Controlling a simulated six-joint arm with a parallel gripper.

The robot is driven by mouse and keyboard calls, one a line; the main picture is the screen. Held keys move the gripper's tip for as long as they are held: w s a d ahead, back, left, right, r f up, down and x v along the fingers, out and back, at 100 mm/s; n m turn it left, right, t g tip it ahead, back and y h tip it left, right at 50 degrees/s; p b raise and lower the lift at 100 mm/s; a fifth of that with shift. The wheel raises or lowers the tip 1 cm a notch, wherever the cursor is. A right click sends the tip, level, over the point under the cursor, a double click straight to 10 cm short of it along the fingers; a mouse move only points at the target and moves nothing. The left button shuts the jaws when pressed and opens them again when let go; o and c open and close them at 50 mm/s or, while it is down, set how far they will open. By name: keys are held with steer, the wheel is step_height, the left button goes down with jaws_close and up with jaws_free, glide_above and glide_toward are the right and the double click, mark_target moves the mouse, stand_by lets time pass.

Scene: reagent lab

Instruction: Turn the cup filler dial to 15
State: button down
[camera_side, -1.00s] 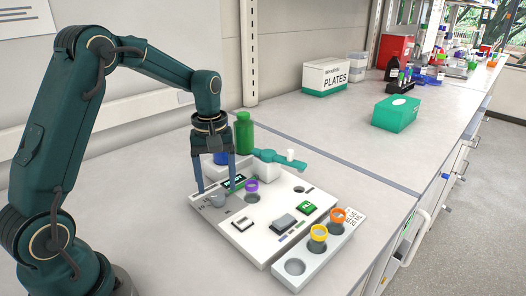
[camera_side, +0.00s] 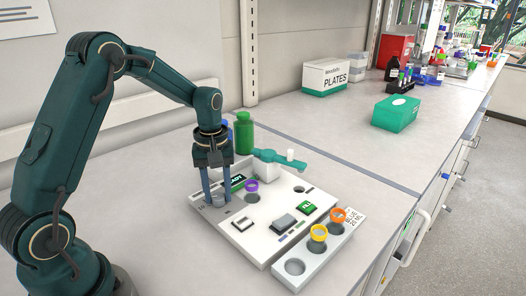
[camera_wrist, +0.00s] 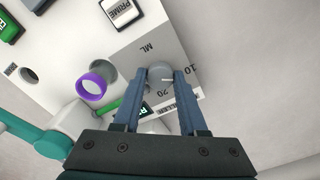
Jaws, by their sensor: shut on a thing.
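The cup filler (camera_side: 270,240) is a white flat panel on the bench, with a grey round dial (camera_side: 218,200) at its left corner. In the wrist view the dial (camera_wrist: 160,75) shows between my fingertips, with a pale pointer line on its lower right part. The marks "10", "20" and "ML" are printed around it; no "15" is legible. My gripper (camera_side: 216,202) points down and is shut on the dial, a finger on each side. The fingers hide part of the dial's edge and the scale.
A purple-rimmed cup (camera_side: 252,186) stands on the panel close to my gripper. A green bottle (camera_side: 243,135) and a teal arm (camera_side: 278,158) are behind. A rack (camera_side: 318,252) with yellow and orange-rimmed tubes stands at the right. The bench to the left is clear.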

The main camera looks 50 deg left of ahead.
steer(key=shift+m, duration=0.3)
steer(key=m, duration=0.3)
steer(key=shift+m, duration=2)
steer(key=shift+c, duration=2.2)
jaws_free()
steer(key=shift+r, duration=0.1)
